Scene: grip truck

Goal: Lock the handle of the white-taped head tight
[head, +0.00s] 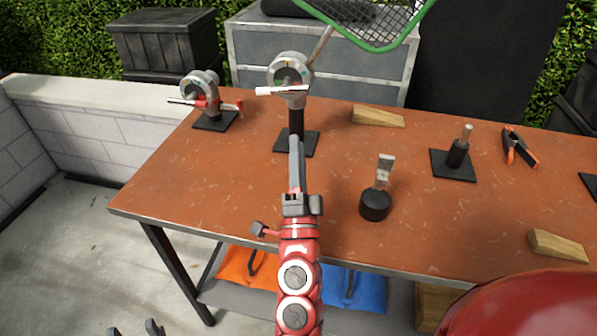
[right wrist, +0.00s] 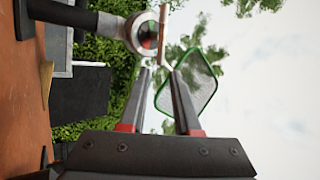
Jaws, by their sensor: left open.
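The head with white tape (head: 291,72) tops a black post on a square base at the table's back left. Its white handle (head: 280,91) lies roughly level across the front. In the right wrist view the round head (right wrist: 143,33) is ahead, with a pale bar (right wrist: 163,42) beside it. My right gripper (head: 296,142) reaches toward the post below the handle. Its fingers (right wrist: 163,70) are apart, with the bar's end near the gap between the tips; contact cannot be told. My left gripper (head: 136,330) is open, low at the bottom left edge, far from the head.
A red-handled head (head: 200,95) stands left on the orange-brown table (head: 180,190). A green-framed net (head: 385,30) hangs behind, at upper right. A wooden wedge (head: 378,116), a black stand (head: 455,162), a clamp (head: 518,147) and a black cylinder mount (head: 376,203) lie to the right.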

